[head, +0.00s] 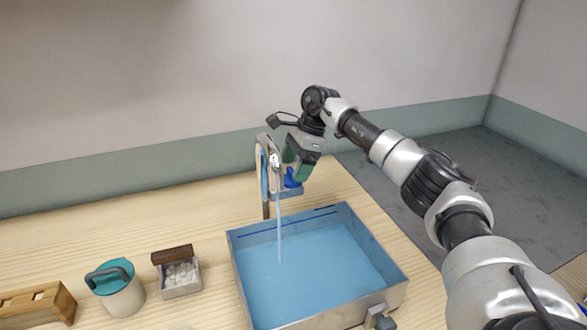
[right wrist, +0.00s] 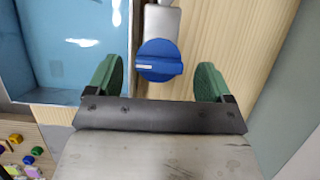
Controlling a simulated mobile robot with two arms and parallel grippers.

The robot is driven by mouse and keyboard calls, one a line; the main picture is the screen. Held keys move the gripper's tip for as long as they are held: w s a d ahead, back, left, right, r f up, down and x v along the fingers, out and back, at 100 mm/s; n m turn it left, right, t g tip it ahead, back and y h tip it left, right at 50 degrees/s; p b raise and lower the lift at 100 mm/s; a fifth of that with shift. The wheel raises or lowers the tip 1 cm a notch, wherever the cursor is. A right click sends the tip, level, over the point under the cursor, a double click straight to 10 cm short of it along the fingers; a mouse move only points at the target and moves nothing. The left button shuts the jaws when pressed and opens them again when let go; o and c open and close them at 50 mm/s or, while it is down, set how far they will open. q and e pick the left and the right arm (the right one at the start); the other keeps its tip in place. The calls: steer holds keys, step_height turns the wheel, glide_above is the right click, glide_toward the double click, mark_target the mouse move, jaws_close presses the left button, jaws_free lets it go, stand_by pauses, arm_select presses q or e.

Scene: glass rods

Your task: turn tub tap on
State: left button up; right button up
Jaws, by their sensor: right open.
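The tub (head: 310,262) is a blue-lined metal basin on the wooden table, and its corner shows in the right wrist view (right wrist: 75,45). The tap (head: 263,175) stands at its back edge, with a thin stream of water (head: 279,235) falling from the spout into the tub. The blue tap knob (head: 292,178) is partly hidden by my right gripper (head: 297,172). In the right wrist view the knob (right wrist: 160,61) sits between and just beyond the green fingers of my right gripper (right wrist: 160,82). The fingers are apart and do not touch it. My left gripper is not in view.
A teal-lidded pot (head: 121,297), a small box of pale pieces (head: 180,275) and a wooden block holder (head: 38,304) stand left of the tub. A fitting (head: 380,318) sticks out from the tub's front right. The table behind them is clear.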

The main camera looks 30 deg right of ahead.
steer(key=b+v, duration=0.1)
steer(key=v, duration=0.8)
steer(key=shift+r, duration=0.3)
steer(key=shift+d, duration=0.1)
